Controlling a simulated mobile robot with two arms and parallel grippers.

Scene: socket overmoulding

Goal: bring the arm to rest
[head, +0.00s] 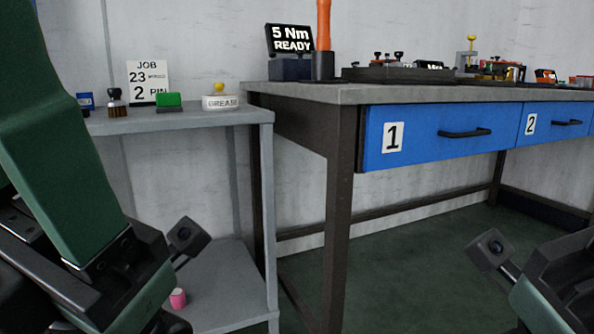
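My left arm (60,170) comes in from the left and runs down past the side shelf to the bottom edge of the head view. My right arm (555,285) shows only in part at the lower right corner. A dark block on a short stalk shows at the wrist of each arm, on the left (187,238) and on the right (492,249). I see no fingers of either gripper, so whether they hold anything is hidden.
A grey side shelf (190,119) bears a job card (148,83), a green block (168,101) and a grease tin (220,102). The workbench (310,93) has blue drawers (430,136), all shut.

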